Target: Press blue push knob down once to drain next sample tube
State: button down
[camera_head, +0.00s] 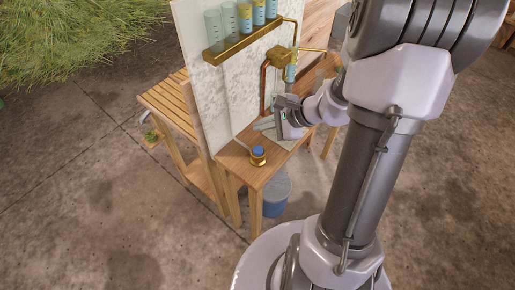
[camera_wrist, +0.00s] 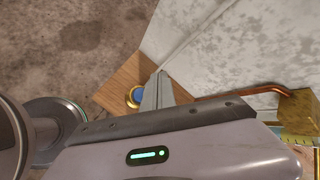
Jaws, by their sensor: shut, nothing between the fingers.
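The blue push knob (camera_head: 258,151) sits in a round brass base at the near left end of the wooden table. In the wrist view the knob (camera_wrist: 137,95) shows just left of my fingers, partly hidden by them. My gripper (camera_head: 258,126) is shut and empty. It is near the knob, apparently above the table; contact with the knob cannot be told.
The pale upright panel (camera_head: 210,75) stands along the table's back edge. A copper pipe (camera_head: 264,88) runs down it. A wooden slatted bench (camera_head: 170,105) is behind the panel. A grey-blue bucket (camera_head: 277,192) stands under the table (camera_head: 236,161). Bare floor lies in front.

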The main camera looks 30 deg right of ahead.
aim_at(261, 150)
notch_tip(261, 150, down, 8)
jog(key=b, duration=0.5)
jog(key=shift+r+b, duration=0.2)
jog(key=shift+b, duration=0.1)
jog(key=shift+f+b, duration=0.3)
jog(key=shift+b, duration=0.05)
dwell(1.1)
jog(key=shift+f+b, duration=0.4)
jog(key=shift+b, duration=0.2)
jog(key=shift+f+b, duration=0.4)
jog(key=shift+b, duration=0.15)
dwell(0.4)
jog(key=shift+r, duration=0.1)
jog(key=shift+r+p, duration=0.6)
jog(key=shift+r, duration=0.2)
jog(key=shift+r, duration=0.1)
